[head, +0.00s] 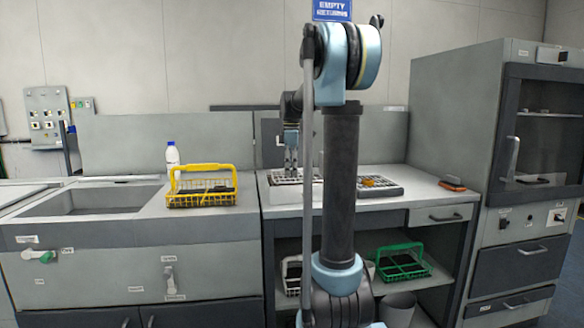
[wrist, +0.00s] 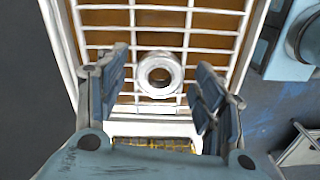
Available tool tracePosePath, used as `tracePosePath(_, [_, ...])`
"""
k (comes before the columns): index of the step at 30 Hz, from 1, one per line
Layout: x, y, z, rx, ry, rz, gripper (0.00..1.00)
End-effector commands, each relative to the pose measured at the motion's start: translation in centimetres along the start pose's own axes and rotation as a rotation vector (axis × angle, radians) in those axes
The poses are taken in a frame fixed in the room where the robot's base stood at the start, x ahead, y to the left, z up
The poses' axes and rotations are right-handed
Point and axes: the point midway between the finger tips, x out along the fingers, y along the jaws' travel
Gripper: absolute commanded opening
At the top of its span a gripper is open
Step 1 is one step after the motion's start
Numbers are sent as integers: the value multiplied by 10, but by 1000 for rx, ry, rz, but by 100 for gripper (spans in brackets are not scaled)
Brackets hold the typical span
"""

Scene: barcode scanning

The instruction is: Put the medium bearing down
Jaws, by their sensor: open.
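The medium bearing (wrist: 159,75), a silver metal ring with a dark centre hole, lies on a white wire grid (wrist: 117,19) in the wrist view. My gripper (wrist: 160,90) is open, with its two fingers on either side of the bearing and gaps between them and the ring. In the head view my gripper (head: 291,158) points down over a white-walled tray (head: 285,194) on the counter. The bearing cannot be made out in the head view.
A yellow wire basket (head: 202,186) stands on the counter to the left, with a white bottle (head: 172,158) behind it. A dark tray with an orange item (head: 379,182) is right of my arm. A green basket (head: 402,263) sits on the shelf below. A tall cabinet (head: 455,120) stands at the right.

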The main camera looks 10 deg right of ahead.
Motion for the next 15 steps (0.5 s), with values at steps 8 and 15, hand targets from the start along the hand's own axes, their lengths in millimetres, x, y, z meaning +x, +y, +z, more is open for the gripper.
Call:
tracePosePath(8, [-20, 0, 0, 0, 0, 0, 62])
tracePosePath(15, [-64, 0, 0, 0, 0, 0, 62])
